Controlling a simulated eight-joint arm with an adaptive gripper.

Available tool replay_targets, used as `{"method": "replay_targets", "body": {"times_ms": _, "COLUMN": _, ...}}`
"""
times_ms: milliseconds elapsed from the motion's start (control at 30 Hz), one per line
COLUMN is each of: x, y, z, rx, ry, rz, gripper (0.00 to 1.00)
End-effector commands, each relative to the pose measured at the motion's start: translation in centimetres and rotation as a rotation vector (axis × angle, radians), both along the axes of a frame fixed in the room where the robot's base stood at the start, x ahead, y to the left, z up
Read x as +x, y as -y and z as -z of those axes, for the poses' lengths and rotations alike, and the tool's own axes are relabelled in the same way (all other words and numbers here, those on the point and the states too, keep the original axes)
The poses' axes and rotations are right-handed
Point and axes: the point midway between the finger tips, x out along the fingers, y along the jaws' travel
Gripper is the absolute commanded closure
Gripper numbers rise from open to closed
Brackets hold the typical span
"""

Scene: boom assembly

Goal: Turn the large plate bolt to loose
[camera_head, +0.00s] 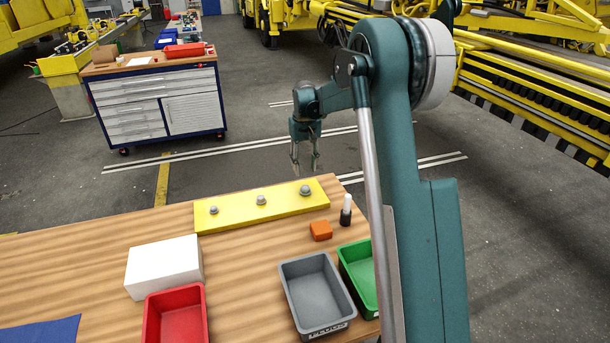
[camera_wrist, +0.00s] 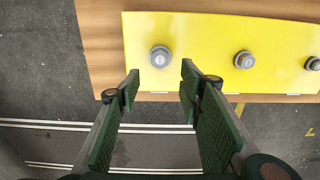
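A yellow plate (camera_head: 236,211) lies at the far edge of the wooden table with three grey bolts in a row. The bolt at its right end (camera_head: 305,190) looks the largest; in the wrist view it is the left bolt (camera_wrist: 160,56). The middle bolt (camera_head: 261,200) and left bolt (camera_head: 213,210) look smaller. My gripper (camera_head: 306,167) points down near the plate's right end, above and beyond the far edge. In the wrist view my gripper (camera_wrist: 160,80) is open and empty, its fingertips on either side of the largest bolt's line, apart from it.
An orange block (camera_head: 320,230) and a black-and-white upright object (camera_head: 346,210) stand near the plate. Grey (camera_head: 318,297), green (camera_head: 352,262) and red (camera_head: 176,320) bins and a white box (camera_head: 163,265) sit closer. Room above the plate is clear.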

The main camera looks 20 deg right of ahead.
Motion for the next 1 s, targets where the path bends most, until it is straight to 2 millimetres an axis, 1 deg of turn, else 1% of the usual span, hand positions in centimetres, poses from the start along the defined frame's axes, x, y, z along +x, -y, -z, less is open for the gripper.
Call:
{"method": "replay_targets", "body": {"times_ms": 100, "x": 0.0, "y": 0.0, "z": -1.2, "rx": 0.000, "ry": 0.000, "rz": 0.000, "gripper": 0.63}}
{"method": "replay_targets", "body": {"times_ms": 233, "x": 0.0, "y": 0.0, "z": -1.9, "rx": 0.000, "ry": 0.000, "rz": 0.000, "gripper": 0.63}}
{"method": "replay_targets", "body": {"times_ms": 833, "x": -0.1, "y": 0.0, "z": -2.3, "rx": 0.000, "ry": 0.001, "rz": 0.000, "gripper": 0.63}}
{"method": "replay_targets", "body": {"times_ms": 1000, "x": -0.7, "y": -0.3, "z": -3.0, "rx": -0.001, "ry": 0.009, "rz": 0.000, "gripper": 0.63}}
